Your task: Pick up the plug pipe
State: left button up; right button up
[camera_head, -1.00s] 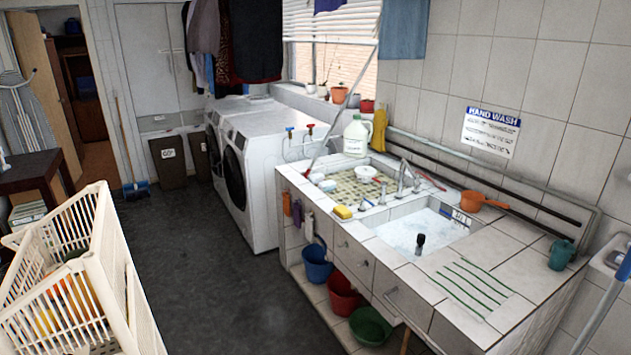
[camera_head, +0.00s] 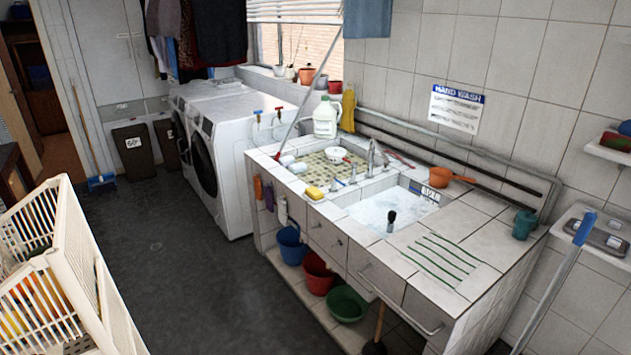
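A tiled sink counter (camera_head: 455,245) stands right of centre, with a basin (camera_head: 350,198) full of cloudy, foamy water. A short dark upright piece (camera_head: 391,217), which looks like the plug pipe, stands out of the water near the basin's front edge. Its lower part is hidden by the water or the rim. Neither of my grippers shows in the view, and nothing touches the dark piece.
An orange dipper (camera_head: 450,177) and a teal mug (camera_head: 524,224) sit on the counter. Buckets (camera_head: 319,273) are below. A white crate (camera_head: 75,260) is at left. A blue-ended pole (camera_head: 560,270) leans at right. The dark floor between is clear.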

aim_at(392, 215)
jog(key=i+j+z, duration=0.25)
jog(key=i, duration=0.5)
jog(key=i+j+z, duration=0.2)
jog(key=i+j, duration=0.15)
jog(key=i, duration=0.4)
jog(key=i+j+z, duration=0.25)
jog(key=i+j, duration=0.2)
jog(key=i, duration=0.25)
jog(key=i+j+z, duration=0.2)
jog(key=i+j, duration=0.4)
jog(key=i, duration=0.1)
